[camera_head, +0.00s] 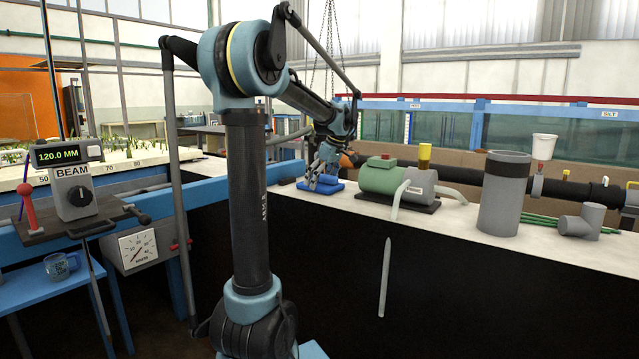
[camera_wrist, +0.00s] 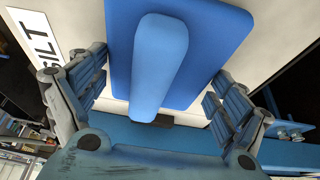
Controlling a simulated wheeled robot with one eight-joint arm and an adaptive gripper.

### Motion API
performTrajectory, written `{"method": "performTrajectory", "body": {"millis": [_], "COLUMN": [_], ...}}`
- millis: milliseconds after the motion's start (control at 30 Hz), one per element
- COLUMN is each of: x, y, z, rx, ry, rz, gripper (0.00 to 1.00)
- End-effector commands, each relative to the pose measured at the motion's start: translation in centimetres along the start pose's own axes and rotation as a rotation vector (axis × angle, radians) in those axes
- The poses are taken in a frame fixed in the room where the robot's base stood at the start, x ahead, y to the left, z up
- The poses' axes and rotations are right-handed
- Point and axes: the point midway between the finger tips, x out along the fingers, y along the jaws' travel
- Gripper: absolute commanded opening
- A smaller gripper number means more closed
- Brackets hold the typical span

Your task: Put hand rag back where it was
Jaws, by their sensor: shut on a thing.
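The hand rag (camera_wrist: 158,62) is a light blue, long rounded roll in the wrist view, between the two fingers of my gripper (camera_wrist: 155,92). Behind it lies a flat darker blue square pad (camera_wrist: 212,45). In the head view my gripper (camera_head: 322,176) is low over the blue pad (camera_head: 324,188) on the pale bench top, and its fingers hide most of the rag. My gripper is shut on the rag. I cannot tell whether the rag touches the pad.
A green and grey pump (camera_head: 385,177) stands just right of the pad. A grey cylinder (camera_head: 503,192) and pipe fittings (camera_head: 582,221) stand farther right on the bench (camera_head: 455,221). A lettered sign (camera_wrist: 32,48) lies left of the pad.

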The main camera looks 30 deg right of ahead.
Motion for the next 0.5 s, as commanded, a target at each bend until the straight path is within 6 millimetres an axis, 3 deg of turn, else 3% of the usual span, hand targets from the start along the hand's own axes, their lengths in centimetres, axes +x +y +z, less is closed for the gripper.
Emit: {"method": "performTrajectory", "body": {"millis": [200,233,267,500], "x": [0.15,0.15,0.13,0.13], "y": [0.0,0.0,0.0,-0.01], "z": [0.06,0.06,0.06,0.06], "rx": [0.0,0.0,0.0,0.0], "ry": [0.0,0.0,0.0,0.0], "rz": [0.0,0.0,0.0,0.0], "gripper": [0.74,0.95,1.0,1.0]}}
